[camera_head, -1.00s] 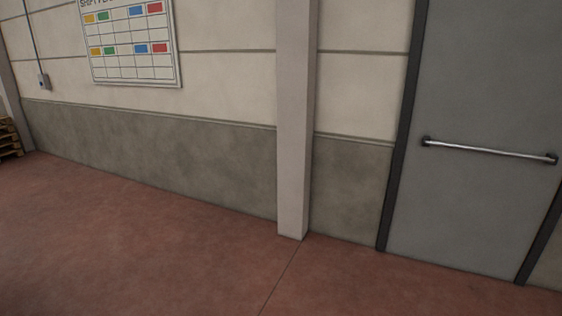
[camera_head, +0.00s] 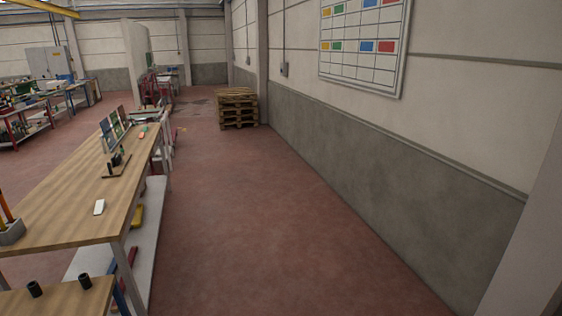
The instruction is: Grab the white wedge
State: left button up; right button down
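A small white block (camera_head: 99,207) lies on the long wooden workbench (camera_head: 62,212) at the left of the head view. It is too small to tell whether it is wedge-shaped. It lies on bare wood near the right edge of the bench top, in front of a small stand with upright panels (camera_head: 113,131). Neither of my grippers is in view.
A nearer wooden surface with two dark cylinders (camera_head: 35,289) is at the lower left. A grey holder (camera_head: 11,232) stands at the bench's left edge. Stacked pallets (camera_head: 238,108) stand by the right wall. Red floor (camera_head: 260,230) between bench and wall is clear.

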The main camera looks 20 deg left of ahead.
aim_at(100, 205)
jog(key=i+j+u, duration=0.25)
jog(key=i+u, duration=0.15)
jog(key=i, duration=0.35)
jog(key=i+u, duration=0.4)
jog(key=i, duration=0.35)
jog(key=i+l+u, duration=0.15)
jog(key=i+u, duration=0.25)
jog(key=i, duration=0.35)
jog(key=i+j+u, duration=0.15)
jog(key=i+u, duration=0.3)
jog(key=i, duration=0.35)
jog(key=i+l+u, duration=0.15)
jog(key=i+u, duration=0.25)
jog(key=i, duration=0.4)
jog(key=i+j, duration=0.1)
jog(key=i, duration=0.3)
